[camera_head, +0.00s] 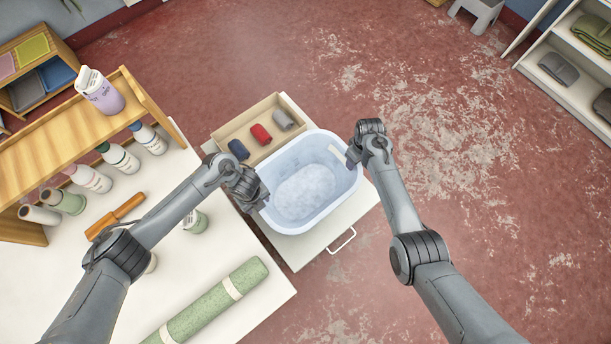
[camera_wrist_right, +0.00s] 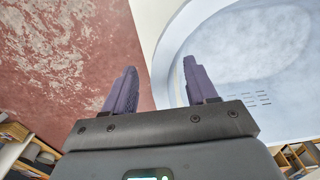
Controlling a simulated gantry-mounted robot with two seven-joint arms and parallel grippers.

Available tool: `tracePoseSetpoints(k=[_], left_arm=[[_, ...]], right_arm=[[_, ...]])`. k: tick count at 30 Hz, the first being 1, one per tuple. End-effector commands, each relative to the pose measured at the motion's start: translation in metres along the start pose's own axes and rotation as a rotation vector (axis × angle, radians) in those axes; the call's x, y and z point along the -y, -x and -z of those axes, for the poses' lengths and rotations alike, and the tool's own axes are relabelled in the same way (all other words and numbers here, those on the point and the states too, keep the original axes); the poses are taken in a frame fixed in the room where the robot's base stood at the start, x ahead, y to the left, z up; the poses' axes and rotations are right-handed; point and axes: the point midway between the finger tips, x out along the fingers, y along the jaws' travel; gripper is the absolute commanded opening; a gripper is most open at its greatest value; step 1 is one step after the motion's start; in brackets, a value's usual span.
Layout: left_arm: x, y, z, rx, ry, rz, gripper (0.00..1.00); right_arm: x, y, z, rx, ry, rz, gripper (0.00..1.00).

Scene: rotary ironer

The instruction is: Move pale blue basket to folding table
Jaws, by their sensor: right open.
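My right gripper (camera_head: 350,161) is at the right rim and open. In the right wrist view its two dark fingers (camera_wrist_right: 161,88) are apart, one over the basket side and one over the floor side. I cannot tell whether they touch the rim.
A wooden tray (camera_head: 221,133) with blue, red and grey rolls adjoins the basket's far side. A white table (camera_head: 215,285) at left holds bottles, an orange-handled tool and a green roll (camera_head: 205,308). The cart has a white handle (camera_head: 343,243). Red floor at right is clear.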

Motion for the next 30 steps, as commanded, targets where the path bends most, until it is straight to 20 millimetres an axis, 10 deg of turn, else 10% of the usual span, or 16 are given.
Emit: tracePoseSetpoints(k=[7, 18, 30], left_arm=[[0.0001, -0.0001, 0.0001, 0.0, 0.0, 0.0, 0.56], [0.0002, 0.0001, 0.0, 0.0, 0.001, 0.001, 0.0], [0.0007, 0.0023, -0.0001, 0.0, 0.001, 0.002, 0.0]], right_arm=[[0.0, 0.0001, 0.0, 0.0, 0.0, 0.0, 0.54], [0.0002, 0.0, -0.0001, 0.0, 0.0, 0.0, 0.0], [0.0004, 0.0022, 0.0004, 0.0, 0.001, 0.0, 0.0]])
